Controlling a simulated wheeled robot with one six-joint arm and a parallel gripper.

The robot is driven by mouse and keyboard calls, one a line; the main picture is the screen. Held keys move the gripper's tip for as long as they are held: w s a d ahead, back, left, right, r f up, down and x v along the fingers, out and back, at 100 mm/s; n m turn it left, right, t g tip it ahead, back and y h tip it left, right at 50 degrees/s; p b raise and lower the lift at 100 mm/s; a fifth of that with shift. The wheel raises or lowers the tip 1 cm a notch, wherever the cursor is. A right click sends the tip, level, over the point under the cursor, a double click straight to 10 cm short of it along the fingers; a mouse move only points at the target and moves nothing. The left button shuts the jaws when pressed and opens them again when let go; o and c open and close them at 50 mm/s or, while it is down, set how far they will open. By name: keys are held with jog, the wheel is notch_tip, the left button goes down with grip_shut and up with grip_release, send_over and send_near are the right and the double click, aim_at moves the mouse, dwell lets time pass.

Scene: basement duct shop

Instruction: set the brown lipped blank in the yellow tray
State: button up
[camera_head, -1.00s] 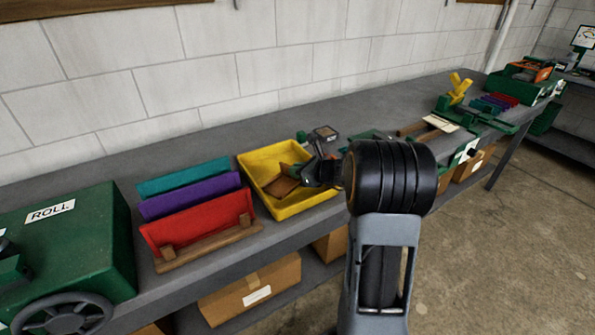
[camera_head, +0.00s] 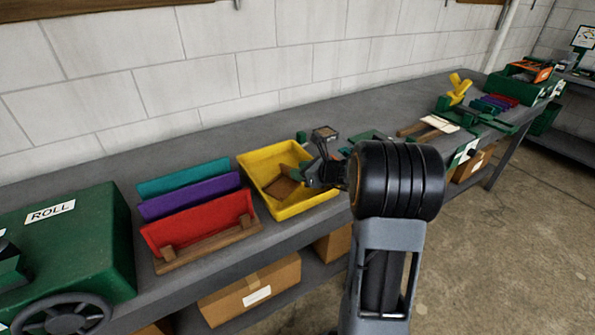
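The yellow tray (camera_head: 262,163) sits on the grey bench, left of my arm. The brown lipped blank (camera_head: 281,189) is within the tray's outline, low toward its floor. My gripper (camera_head: 305,174) reaches over the tray's right side, with its fingers beside the blank. The fingers are small and dark here, so I cannot tell whether they are closed on the blank or apart from it. My arm hides part of the bench to the right of the tray.
Teal (camera_head: 183,176), purple (camera_head: 190,196) and red (camera_head: 200,222) blanks stand in a wooden rack (camera_head: 208,247) left of the tray. A green ROLL machine (camera_head: 75,245) is further left. Green tooling (camera_head: 480,115) occupies the bench's right end. Bench behind the tray is clear.

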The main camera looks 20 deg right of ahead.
jog(key=v, duration=0.9)
jog(key=shift+s+d+r, duration=0.15)
jog(key=shift+s+r, duration=0.05)
jog(key=shift+s, duration=0.1)
jog(key=s+a+f+n+g, duration=0.1)
jog(key=s+a+n+g, duration=0.5)
jog(key=a+n, duration=0.6)
jog(key=s+a+f+n+g+h, duration=0.1)
jog(key=s+a+n+h, duration=0.1)
jog(key=s+n, duration=0.3)
jog(key=s+a+n+g+h, duration=0.1)
jog(key=s+a+n+h, duration=0.2)
jog(key=n, duration=1)
jog(key=s+h, duration=0.1)
jog(key=s, duration=0.2)
jog(key=shift+f+g, duration=0.4)
jog(key=shift+w, duration=0.1)
notch_tip(320, 180, up, 5)
jog(key=p, duration=0.4)
jog(key=shift+a+r+p, duration=0.1)
jog(key=shift+p, duration=0.3)
